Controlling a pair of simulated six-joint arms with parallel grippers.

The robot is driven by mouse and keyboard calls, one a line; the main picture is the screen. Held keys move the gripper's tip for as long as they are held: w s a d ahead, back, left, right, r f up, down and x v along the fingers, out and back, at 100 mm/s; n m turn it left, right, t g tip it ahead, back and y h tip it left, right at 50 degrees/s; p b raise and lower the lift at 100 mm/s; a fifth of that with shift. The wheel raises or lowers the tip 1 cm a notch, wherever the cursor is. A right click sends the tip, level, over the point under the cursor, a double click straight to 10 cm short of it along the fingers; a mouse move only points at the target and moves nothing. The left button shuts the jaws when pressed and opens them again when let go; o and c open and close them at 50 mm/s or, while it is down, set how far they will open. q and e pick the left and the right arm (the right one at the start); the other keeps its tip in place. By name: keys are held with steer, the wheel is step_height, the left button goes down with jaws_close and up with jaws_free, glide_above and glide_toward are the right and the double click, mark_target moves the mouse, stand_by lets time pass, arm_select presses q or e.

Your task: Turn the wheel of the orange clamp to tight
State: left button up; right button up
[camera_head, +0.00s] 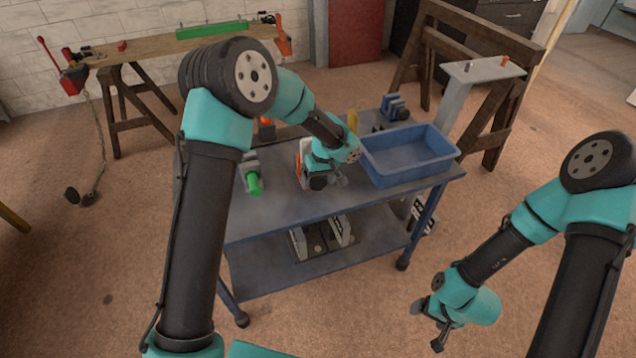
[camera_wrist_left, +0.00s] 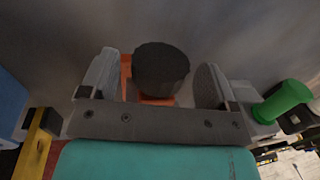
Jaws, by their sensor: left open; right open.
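The orange clamp (camera_head: 298,168) stands on the blue bench, partly hidden by my left gripper. Its dark round wheel (camera_wrist_left: 160,68) shows in the left wrist view, with orange clamp body (camera_wrist_left: 126,75) behind it. My left gripper (camera_wrist_left: 155,75) is open, with one finger on each side of the wheel and a visible gap on both sides. My right gripper (camera_head: 432,324) is open and empty, out over the floor at the lower right, away from the bench.
A clamp-like part with a green knob (camera_head: 254,184) stands left of the orange clamp. A blue tray (camera_head: 410,177) sits on the bench's right side, and a blue device (camera_head: 394,107) stands behind it. The bench's front strip (camera_head: 285,212) is clear.

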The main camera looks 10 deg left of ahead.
arm_select(q)
steer(key=shift+a+f, duration=0.1)
steer(key=shift+f, duration=0.75)
steer(key=shift+c, duration=0.3)
steer(key=c, duration=0.9)
steer(key=shift+o, duration=0.2)
steer(key=shift+y, duration=0.3)
steer(key=shift+g+y, duration=0.8)
steer(key=shift+y, duration=0.1)
